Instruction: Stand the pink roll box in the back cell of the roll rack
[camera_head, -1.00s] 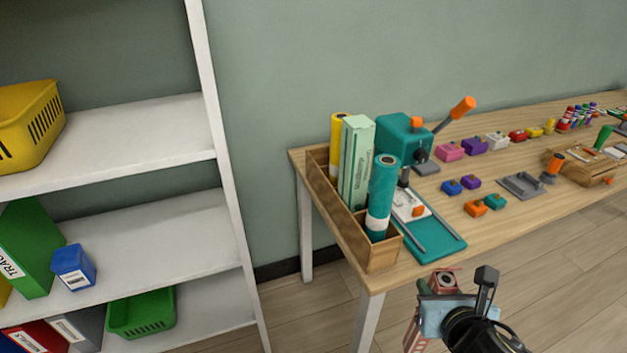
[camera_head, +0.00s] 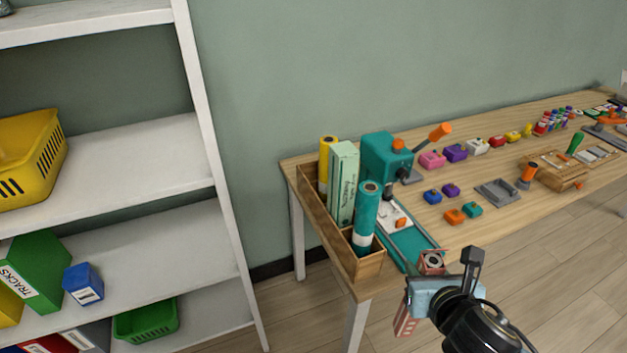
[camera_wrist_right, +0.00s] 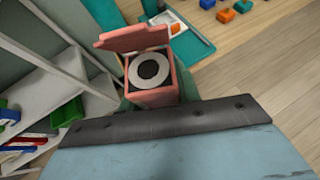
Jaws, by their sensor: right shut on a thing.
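The pink roll box (camera_head: 405,322) is in my right gripper (camera_head: 430,287), held off the floor just in front of the table's near left end. It looks roughly upright and slightly tilted. In the right wrist view the pink roll box (camera_wrist_right: 152,98) has its lid flap open and a white roll with a dark core inside. The wooden roll rack (camera_head: 367,268) stands along the table's left end. It holds a yellow roll (camera_head: 323,172) at the back, a mint green box (camera_head: 342,185) and a teal roll (camera_head: 366,215) towards the front. The cell floors are hidden. My left gripper is out of view.
A teal press (camera_head: 385,158) and a teal cutting board (camera_head: 415,245) stand close right of the rack. Small coloured blocks and tools cover the table (camera_head: 500,232) further right. A white shelf unit (camera_head: 215,165) stands left, with a floor gap between.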

